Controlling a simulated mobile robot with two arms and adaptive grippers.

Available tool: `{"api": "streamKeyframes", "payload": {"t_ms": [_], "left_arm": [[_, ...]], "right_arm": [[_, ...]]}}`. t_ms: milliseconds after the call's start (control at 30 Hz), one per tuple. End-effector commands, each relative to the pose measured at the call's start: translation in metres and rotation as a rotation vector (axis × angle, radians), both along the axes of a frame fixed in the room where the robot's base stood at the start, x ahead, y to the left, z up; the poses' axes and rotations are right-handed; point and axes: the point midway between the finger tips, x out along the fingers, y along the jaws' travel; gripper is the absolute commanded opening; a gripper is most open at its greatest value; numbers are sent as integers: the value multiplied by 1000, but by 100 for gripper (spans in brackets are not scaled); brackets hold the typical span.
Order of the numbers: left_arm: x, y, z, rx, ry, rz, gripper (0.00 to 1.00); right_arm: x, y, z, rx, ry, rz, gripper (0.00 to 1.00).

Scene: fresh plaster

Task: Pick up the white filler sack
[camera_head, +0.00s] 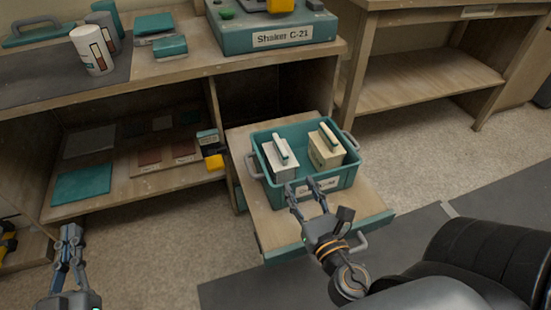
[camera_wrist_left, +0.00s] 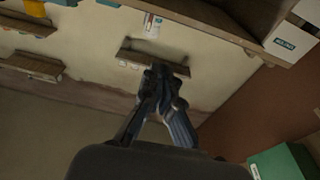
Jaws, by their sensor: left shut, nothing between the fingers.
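My left gripper (camera_head: 71,238) is shut and empty, low at the far left, well away from the crate. It also shows in the left wrist view (camera_wrist_left: 158,75).
The crate stands on a pulled-out drawer (camera_head: 280,228) with a teal front. A bench (camera_head: 190,65) behind carries a white cylinder (camera_head: 92,50) and a teal shaker (camera_head: 275,35). A second bench (camera_head: 430,75) stands at the right. Floor is clear between my arms.

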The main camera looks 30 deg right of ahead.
Motion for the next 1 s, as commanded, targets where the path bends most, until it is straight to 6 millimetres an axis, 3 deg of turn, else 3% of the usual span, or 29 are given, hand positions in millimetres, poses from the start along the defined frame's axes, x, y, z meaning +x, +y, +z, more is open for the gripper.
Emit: {"api": "streamKeyframes", "payload": {"t_ms": [367, 700, 1000], "left_arm": [[-6, 11, -60, 88, 340, 22, 0], [-34, 26, -114, 162, 652, 41, 0], [-46, 31, -130, 184, 747, 48, 0]], "right_arm": [[27, -7, 2, 0, 0, 0, 40], [66, -16, 2, 1, -2, 1, 40], [86, -22, -2, 2, -1, 0, 40]]}}
